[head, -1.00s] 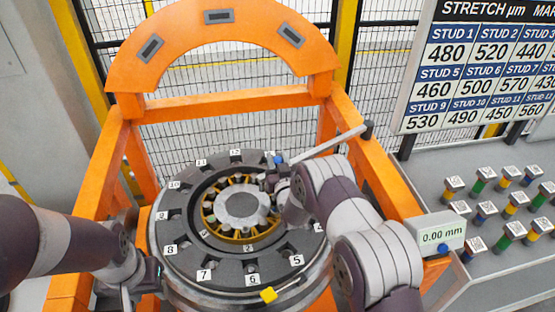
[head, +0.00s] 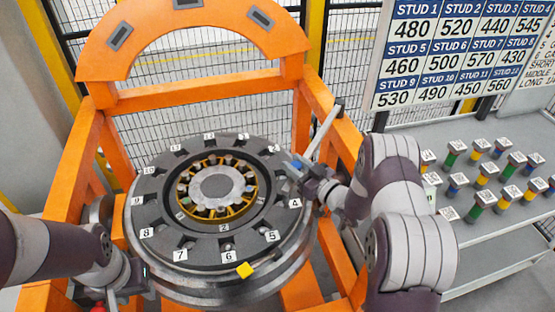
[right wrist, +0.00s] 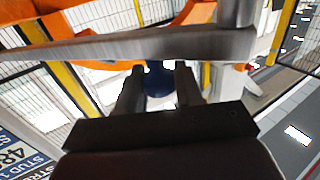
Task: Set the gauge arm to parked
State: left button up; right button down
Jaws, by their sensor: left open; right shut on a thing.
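The gauge arm (head: 322,132) is a grey bar running from a dark pivot on the orange frame's right rail to the edge of the numbered ring. It crosses the upper part of the right wrist view (right wrist: 150,46). My right gripper (head: 294,168) is at the bar's free end, near the ring's right rim. In the right wrist view its fingers are shut on the blue knob (right wrist: 159,80), just below the bar. My left gripper (head: 125,287) is open at the lower left, beside the ring; its fingertips are hard to make out.
The dark ring (head: 150,215) with numbered slots surrounds a yellow and grey hub (head: 216,183). A yellow block (head: 244,270) sits on its front rim. The orange gantry frame (head: 205,98) encloses it. Several coloured studs (head: 488,172) stand on the grey shelf at right, under a stretch board (head: 465,50).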

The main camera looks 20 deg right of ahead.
jog(key=s+d, duration=0.1)
jog(key=s+d+r+n+y, duration=0.1)
jog(key=d, duration=0.1)
jog(key=shift+y, duration=0.3)
jog(key=c, duration=0.8)
grip_release()
jog(key=shift+s+g, duration=0.1)
jog(key=shift+g, duration=0.2)
jog(key=shift+f, duration=0.1)
